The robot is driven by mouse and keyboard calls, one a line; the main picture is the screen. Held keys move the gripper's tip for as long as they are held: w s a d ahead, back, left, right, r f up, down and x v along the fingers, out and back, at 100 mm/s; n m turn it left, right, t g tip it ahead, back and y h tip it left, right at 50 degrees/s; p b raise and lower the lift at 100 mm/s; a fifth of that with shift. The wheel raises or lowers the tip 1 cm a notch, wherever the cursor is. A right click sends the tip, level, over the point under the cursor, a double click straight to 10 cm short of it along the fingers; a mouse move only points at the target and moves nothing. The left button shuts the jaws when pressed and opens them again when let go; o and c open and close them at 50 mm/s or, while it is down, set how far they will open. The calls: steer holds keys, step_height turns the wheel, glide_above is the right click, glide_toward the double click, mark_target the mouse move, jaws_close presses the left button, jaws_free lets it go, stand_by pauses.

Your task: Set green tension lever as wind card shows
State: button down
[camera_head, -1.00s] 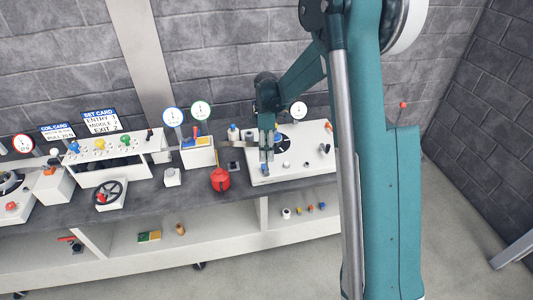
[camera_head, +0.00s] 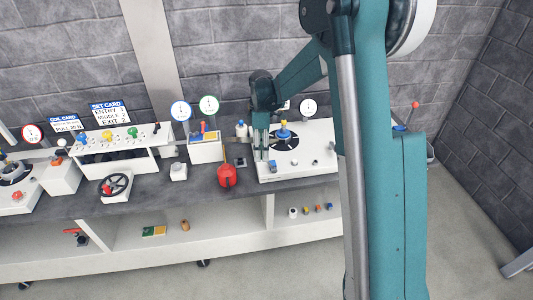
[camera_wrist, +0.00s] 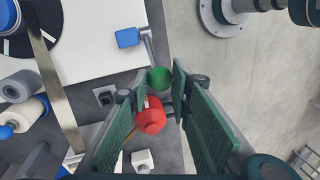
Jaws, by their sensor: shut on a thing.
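A round green knob (camera_wrist: 160,79) sits between my fingertips in the wrist view, and my gripper (camera_wrist: 161,82) is shut on it. A grey rod runs up from the knob toward a blue block (camera_wrist: 128,37) at the edge of a white machine top. In the head view my gripper (camera_head: 264,155) points down at the left end of the white machine (camera_head: 310,165); its fingers hide the knob there. I see no card that reads as a wind card. The set card (camera_head: 108,112) and the coil card (camera_head: 66,124) stand at the left.
A black disc (camera_head: 285,143) with a yellow-and-blue piece is to the right. A small lever box (camera_head: 205,150) and dial gauges (camera_head: 209,105) stand behind left. My arm covers the right.

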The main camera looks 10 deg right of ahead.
steer(key=shift+a+f, duration=0.15)
steer(key=shift+a, duration=0.3)
steer(key=c, duration=2.1)
jaws_free()
steer(key=shift+s, duration=0.1)
step_height(320, 180, up, 12)
steer(key=w, duration=0.2)
steer(key=shift+w+d, duration=0.15)
steer(key=shift+d, duration=0.1)
steer(key=shift+f, duration=0.1)
